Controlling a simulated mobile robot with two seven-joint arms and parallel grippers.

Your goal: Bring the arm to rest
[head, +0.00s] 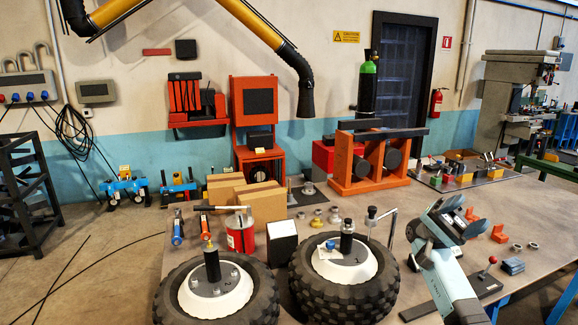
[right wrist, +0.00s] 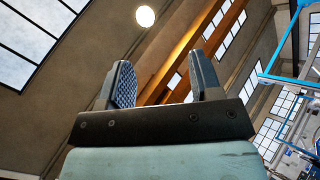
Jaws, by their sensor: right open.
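My right arm (head: 448,282), pale teal, rises at the right of the head view over the table's right part. My right gripper (head: 456,214) is at its upper end, raised above the tabletop. In the right wrist view the two ridged finger pads (right wrist: 124,85) stand apart with nothing between them. Behind them only the ceiling and upper windows show, so the gripper points upward. My left gripper is not in the head view.
The table (head: 400,205) holds two tyred wheels (head: 265,300) (head: 388,290) at the front, a red can (head: 240,236), a white-faced box (head: 282,243) and cardboard boxes (head: 264,205). A red-knobbed lever (head: 488,272) and orange brackets (head: 499,234) are near my right arm.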

